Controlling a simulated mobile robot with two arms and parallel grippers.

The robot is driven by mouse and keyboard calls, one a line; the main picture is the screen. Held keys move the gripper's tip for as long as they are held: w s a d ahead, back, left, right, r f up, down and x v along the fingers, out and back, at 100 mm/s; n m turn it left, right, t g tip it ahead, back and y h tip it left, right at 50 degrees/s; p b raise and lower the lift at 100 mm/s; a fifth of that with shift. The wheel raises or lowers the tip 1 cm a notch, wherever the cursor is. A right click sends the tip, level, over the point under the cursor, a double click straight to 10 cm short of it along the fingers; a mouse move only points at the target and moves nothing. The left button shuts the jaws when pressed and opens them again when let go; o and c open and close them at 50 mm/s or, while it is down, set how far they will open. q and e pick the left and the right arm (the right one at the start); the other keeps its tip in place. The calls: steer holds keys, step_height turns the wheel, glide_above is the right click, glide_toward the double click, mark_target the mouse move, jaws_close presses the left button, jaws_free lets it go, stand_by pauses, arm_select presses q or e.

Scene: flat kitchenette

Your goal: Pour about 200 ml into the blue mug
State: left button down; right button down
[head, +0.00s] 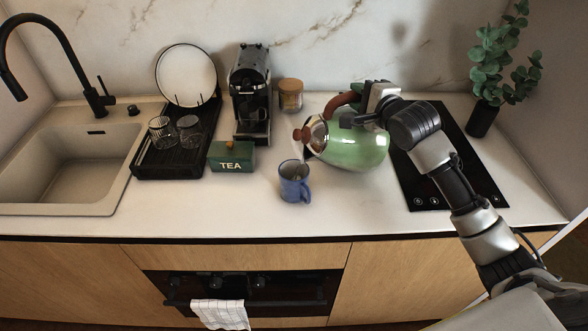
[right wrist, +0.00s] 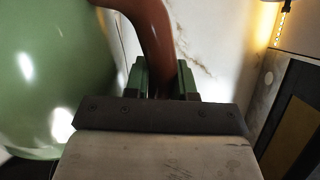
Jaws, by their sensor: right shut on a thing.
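The blue mug (head: 294,188) stands upright on the white counter, in front of the kettle's spout. A green kettle (head: 352,148) with a brown handle (head: 343,101) is held tilted toward the mug, its spout side at the left. A thin stream seems to run from the spout down to the mug; the level inside the mug cannot be told. My right gripper (head: 372,100) is shut on the kettle handle. In the right wrist view, the handle (right wrist: 152,45) passes between the fingers (right wrist: 162,80), with the green body (right wrist: 40,85) at the left. My left gripper is not in view.
A green TEA box (head: 232,157) is left of the mug, beside a black dish rack (head: 150,160) with glasses and a plate. A coffee machine (head: 251,95) and a jar (head: 290,95) stand behind. A black hob (head: 425,190) is at the right. The counter's front strip is clear.

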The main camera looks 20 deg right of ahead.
steer(key=shift+a+r, duration=0.25)
steer(key=shift+r, duration=0.1)
stand_by(0.7)
steer(key=shift+s+a+r+n+p, duration=0.1)
steer(key=shift+a+r+n+p, duration=0.2)
steer(key=shift+a+n+p, duration=0.35)
stand_by(1.9)
steer(key=shift+a, duration=0.1)
steer(key=shift+d+f+m+b, duration=0.55)
steer(key=shift+d+b, duration=0.3)
steer(key=shift+b, duration=0.35)
steer(key=shift+w+d+m+p, duration=0.2)
steer(key=shift+d+m+p, duration=0.5)
steer(key=shift+d+p, duration=0.5)
steer(key=shift+w+d+f+m+y+p, duration=0.1)
steer(key=shift+d+f+m+y+p, duration=0.3)
steer(key=shift+d+m, duration=0.5)
